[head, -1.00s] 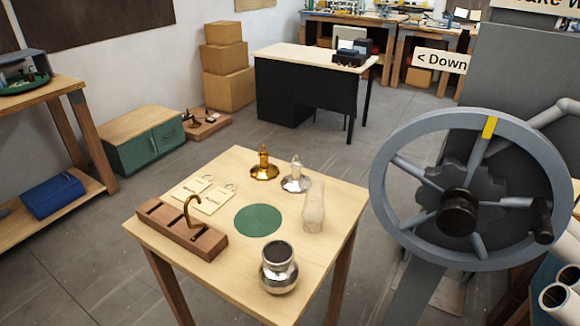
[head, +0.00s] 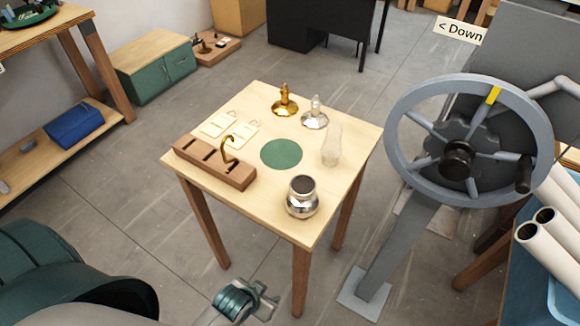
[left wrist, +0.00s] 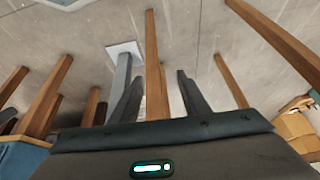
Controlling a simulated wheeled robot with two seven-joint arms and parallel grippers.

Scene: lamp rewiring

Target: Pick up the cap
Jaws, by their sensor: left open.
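Two cap-like pieces with thin upright stems stand at the back of the small wooden table (head: 235,205): a brass one (head: 285,101) and a silver one (head: 314,114) to its right. I cannot tell which the task means. Both are upright and apart from any gripper. My left gripper (head: 266,300) is low at the bottom of the head view, in front of the table and below its top. My right gripper is out of view.
The table also holds a green disc (head: 281,153), a wooden block with a brass hook (head: 213,164), two tags (head: 243,134), a clear glass piece (head: 331,146) and a silver pot (head: 302,201). A large handwheel (head: 398,140) stands close on the right.

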